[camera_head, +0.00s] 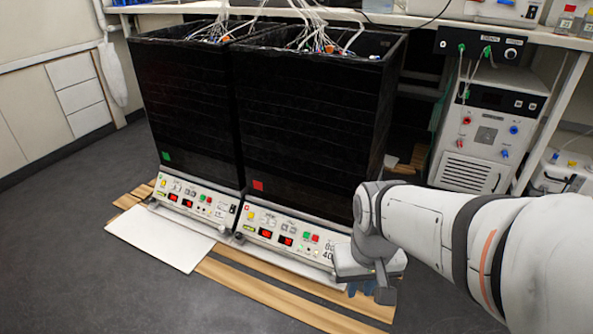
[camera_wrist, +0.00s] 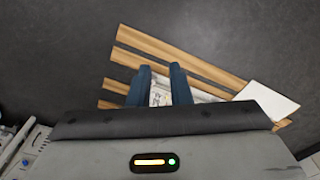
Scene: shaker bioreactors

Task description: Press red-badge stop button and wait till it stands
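The red-badge shaker is the right one of two tall black boxes, with a red badge (camera_head: 258,185) low on its front. Its pale control panel (camera_head: 275,222) has two red lit displays, a green button (camera_head: 306,236) and a red button (camera_head: 315,238) beside it. I cannot read which button is stop. My gripper (camera_head: 368,288) hangs at the right end of this panel, right of the buttons and apart from them. In the wrist view, my gripper's two dark blue fingers (camera_wrist: 160,70) stand apart with nothing between them. Pale panel parts show behind the gap.
The left shaker (camera_head: 190,110) carries a green badge (camera_head: 165,156) and a similar panel. Wooden slats (camera_head: 270,294) and a white board (camera_head: 165,238) lie on the floor in front. A white instrument (camera_head: 485,140) stands under the bench at right. The dark floor in front is clear.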

